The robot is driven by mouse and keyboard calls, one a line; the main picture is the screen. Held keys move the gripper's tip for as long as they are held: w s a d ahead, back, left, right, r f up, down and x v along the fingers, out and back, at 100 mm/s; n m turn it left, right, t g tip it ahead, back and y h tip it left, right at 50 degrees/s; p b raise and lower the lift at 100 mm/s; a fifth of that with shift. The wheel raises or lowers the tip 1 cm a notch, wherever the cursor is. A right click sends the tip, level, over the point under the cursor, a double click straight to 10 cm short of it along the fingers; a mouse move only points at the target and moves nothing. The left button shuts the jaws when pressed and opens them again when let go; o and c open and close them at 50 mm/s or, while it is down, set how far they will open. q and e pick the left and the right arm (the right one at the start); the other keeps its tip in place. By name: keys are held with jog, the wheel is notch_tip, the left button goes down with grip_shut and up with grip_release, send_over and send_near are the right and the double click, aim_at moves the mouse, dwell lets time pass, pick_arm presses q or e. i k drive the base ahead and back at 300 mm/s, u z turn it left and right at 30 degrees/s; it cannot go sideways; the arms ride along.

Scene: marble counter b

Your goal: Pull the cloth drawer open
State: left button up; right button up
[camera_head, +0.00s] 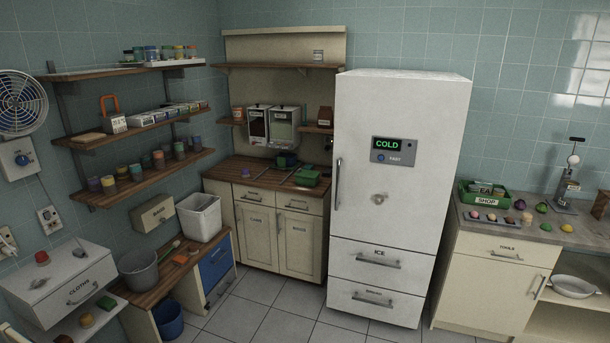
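The cloth drawer (62,300) is in a white wall unit at the lower left. Its front carries the label CLOTHS and a curved metal bar handle (83,292). The drawer front looks flush with the unit, so it appears shut. A red round thing (42,258) and a small grey thing (38,283) lie on top of the unit. Neither my left nor my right gripper is in view.
A white shelf with a green block (106,302) and small round items lies just below the drawer front. A grey bucket (139,270) stands on a wooden bench to its right. A tall white fridge (400,200) stands mid-room. Tiled floor (275,325) is clear before it.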

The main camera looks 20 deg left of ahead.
aim_at(55, 307)
jog(key=u, duration=0.75)
jog(key=i, duration=1.05)
jog(key=u, duration=1.65)
jog(key=i, duration=1.3)
jog(key=u, duration=0.4)
